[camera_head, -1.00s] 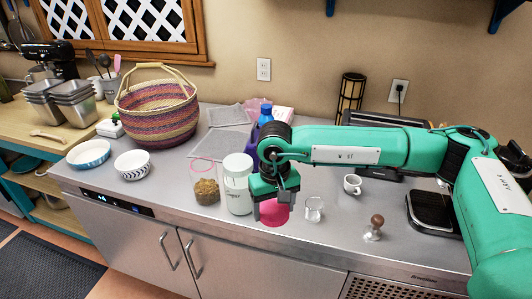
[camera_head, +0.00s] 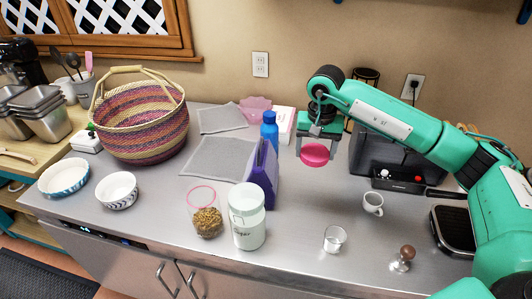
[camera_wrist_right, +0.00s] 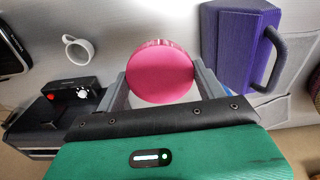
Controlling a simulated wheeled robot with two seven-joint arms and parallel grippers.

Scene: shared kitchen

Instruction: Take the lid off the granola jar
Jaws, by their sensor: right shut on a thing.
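The granola jar (camera_head: 206,214) stands upright and open on the steel counter, a clear glass with brown granola in it and a pink rim. The round pink lid (camera_head: 314,155) is apart from it, held up over the back of the counter. My right gripper (camera_head: 316,148) is shut on the lid. In the right wrist view the lid (camera_wrist_right: 160,74) sits between the two grey fingers and shows its flat pink face. My left gripper is in no view.
A small glass (camera_head: 334,239), a tamper (camera_head: 403,259) and a white cup (camera_head: 373,203) stand to the right. Bare steel lies between.

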